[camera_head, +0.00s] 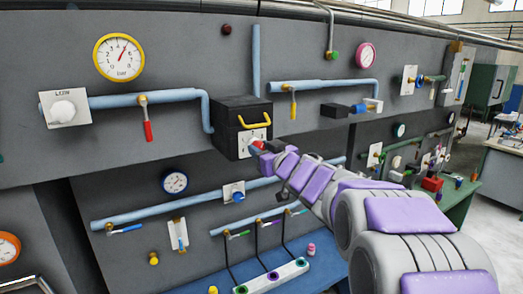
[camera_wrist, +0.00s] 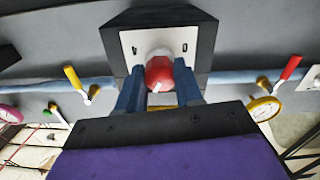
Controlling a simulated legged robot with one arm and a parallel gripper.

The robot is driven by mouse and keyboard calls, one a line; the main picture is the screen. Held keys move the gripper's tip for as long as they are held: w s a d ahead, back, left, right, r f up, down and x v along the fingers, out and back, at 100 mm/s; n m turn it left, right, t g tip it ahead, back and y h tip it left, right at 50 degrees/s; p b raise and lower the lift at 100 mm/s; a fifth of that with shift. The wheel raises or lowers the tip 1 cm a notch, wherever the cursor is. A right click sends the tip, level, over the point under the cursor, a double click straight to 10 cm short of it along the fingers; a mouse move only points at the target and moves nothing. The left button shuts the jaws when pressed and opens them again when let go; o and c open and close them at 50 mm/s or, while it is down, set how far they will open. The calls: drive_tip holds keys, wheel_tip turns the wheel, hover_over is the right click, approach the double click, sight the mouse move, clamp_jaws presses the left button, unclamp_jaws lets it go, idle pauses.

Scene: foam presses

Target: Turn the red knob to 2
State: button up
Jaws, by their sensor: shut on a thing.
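The red knob (camera_wrist: 160,70) sits on a white plate (camera_wrist: 132,48) on the front of a black box (camera_wrist: 205,35). A pale mark shows on the knob's lower edge in the wrist view. My gripper (camera_wrist: 159,78) has its two blue fingers on either side of the knob, shut on it. In the head view my gripper (camera_head: 264,147) reaches the front of the box (camera_head: 228,115) from the right and covers most of the knob and part of the plate. The plate's numbers are too small or hidden to read.
A yellow handle (camera_head: 254,121) sticks out of the box just above the plate. Blue pipes, a red-handled valve (camera_head: 148,125) and a yellow-handled valve (camera_head: 293,104) flank the box. A pipe with a blue-knobbed plate (camera_head: 236,192) runs below.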

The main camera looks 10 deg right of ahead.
drive_tip(key=shift+n, duration=1)
drive_tip(key=shift+c, duration=0.3)
drive_tip(key=n, duration=0.3)
drive_tip(key=o, duration=1)
drive_tip(key=shift+o, duration=0.2)
drive_tip(key=v, duration=1.7)
drive_tip(key=shift+s, duration=0.1)
